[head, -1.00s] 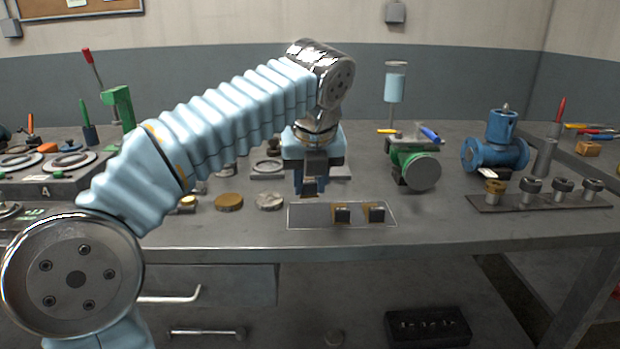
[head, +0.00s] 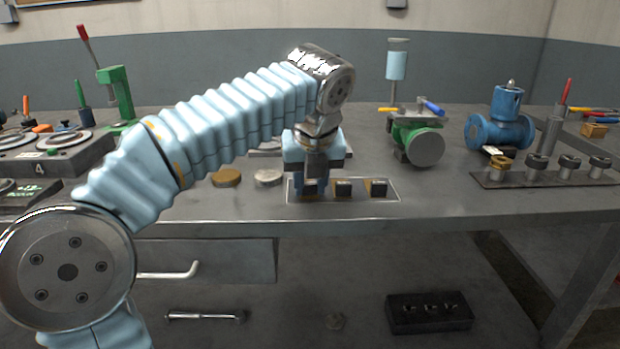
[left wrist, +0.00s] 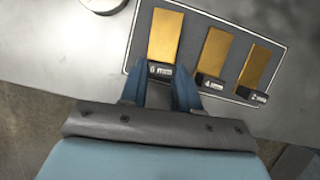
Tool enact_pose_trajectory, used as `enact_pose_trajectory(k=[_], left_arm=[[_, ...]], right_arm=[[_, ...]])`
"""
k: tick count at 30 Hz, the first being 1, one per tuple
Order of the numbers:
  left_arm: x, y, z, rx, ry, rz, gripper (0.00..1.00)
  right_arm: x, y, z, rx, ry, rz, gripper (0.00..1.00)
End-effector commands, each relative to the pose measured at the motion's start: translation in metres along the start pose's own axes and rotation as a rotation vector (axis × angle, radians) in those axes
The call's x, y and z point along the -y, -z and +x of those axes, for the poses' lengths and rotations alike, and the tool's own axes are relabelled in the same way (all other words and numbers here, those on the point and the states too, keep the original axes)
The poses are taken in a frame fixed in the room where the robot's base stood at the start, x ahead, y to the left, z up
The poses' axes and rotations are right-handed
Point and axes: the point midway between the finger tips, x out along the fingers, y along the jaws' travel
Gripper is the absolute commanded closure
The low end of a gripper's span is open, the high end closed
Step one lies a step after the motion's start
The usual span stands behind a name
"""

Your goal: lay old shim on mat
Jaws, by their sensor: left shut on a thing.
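My left gripper (head: 312,192) is shut on the old shim (left wrist: 165,38), a brass strip with a black labelled end; its fingers are at the black end. The gripper is low over the left end of the mat (head: 361,191), a pale-outlined rectangle on the bench. In the left wrist view the held shim appears over the mat (left wrist: 194,45), at or very near its surface; exact contact is unclear. Two similar shims lie on the mat to its right, a middle one (left wrist: 217,55) and a right one (left wrist: 257,65). My right gripper is not in view.
Round discs, one brass (head: 226,178) and one grey (head: 268,177), lie left of the mat. A green device with a round grey face (head: 425,148) and a blue valve (head: 500,130) stand behind and right. The bench's front edge is close below the mat.

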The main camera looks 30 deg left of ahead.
Motion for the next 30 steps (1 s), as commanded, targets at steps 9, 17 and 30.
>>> enact_pose_trajectory(k=[9,17,30], left_arm=[[0.000,0.000,0.000,0.001,0.000,0.000,0.58],[0.000,0.000,0.000,0.000,0.000,0.000,0.39],[0.001,-0.002,-0.049,0.002,0.004,0.001,0.39]], right_arm=[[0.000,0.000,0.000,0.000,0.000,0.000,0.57],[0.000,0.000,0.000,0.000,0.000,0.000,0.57],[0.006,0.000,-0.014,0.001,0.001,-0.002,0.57]])
